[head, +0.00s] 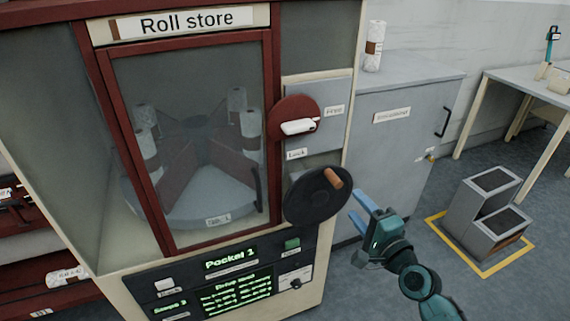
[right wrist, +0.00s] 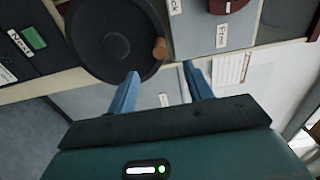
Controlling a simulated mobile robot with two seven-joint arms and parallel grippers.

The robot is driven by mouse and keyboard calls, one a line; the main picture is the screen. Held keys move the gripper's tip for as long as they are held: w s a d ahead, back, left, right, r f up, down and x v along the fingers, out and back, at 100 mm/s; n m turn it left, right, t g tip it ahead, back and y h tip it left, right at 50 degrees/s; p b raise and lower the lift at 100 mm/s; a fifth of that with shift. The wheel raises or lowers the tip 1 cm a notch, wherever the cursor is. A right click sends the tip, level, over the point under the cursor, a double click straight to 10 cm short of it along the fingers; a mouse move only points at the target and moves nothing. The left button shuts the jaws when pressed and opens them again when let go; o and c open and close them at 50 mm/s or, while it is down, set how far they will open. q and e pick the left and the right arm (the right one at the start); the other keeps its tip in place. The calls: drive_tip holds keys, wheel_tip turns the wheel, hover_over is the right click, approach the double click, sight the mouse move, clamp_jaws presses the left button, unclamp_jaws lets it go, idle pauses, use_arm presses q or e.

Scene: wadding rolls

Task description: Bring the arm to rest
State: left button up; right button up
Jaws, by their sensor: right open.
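My right gripper (head: 362,205) is in front of the roll store cabinet, just right of the black handwheel (head: 312,200). Its two blue fingers are apart with nothing between them. In the right wrist view the open fingers (right wrist: 160,85) point toward the wheel (right wrist: 112,40) and the panel beside it. The wheel's orange-brown knob (head: 333,178) is close to the fingertips; I see no contact, but the exact gap is hard to tell. The knob also shows in the right wrist view (right wrist: 159,48). My left gripper is not in view.
The roll store (head: 103,110) has a glazed door, shut, with white rolls on a carousel behind it. A red disc with a white lever (head: 298,126) sits above the wheel. A grey cabinet (head: 400,150) with a wrapped roll (head: 374,48) stands right. Grey steps (head: 480,205) stand on the floor.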

use_arm(q)
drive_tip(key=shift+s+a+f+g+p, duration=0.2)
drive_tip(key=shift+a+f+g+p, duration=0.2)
drive_tip(key=shift+p, duration=0.3)
use_arm(e)
drive_tip(key=s+a+f+n+g+h, duration=0.1)
drive_tip(key=s+f+n+g, duration=0.1)
drive_tip(key=s+f+n, duration=0.3)
drive_tip(key=s+a+f+n+g+h, duration=0.1)
drive_tip(key=s+f+n, duration=0.3)
drive_tip(key=s, duration=0.6)
drive_tip(key=s+a+f+n+g, duration=0.2)
drive_tip(key=s+f+n, duration=0.3)
drive_tip(key=s+n, duration=0.3)
drive_tip(key=shift+f+g+h, duration=0.35)
drive_tip(key=shift+g+h, duration=0.05)
drive_tip(key=shift+g, duration=0.3)
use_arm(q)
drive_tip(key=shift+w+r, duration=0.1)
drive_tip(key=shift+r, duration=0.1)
use_arm(e)
drive_tip(key=shift+s, duration=0.1)
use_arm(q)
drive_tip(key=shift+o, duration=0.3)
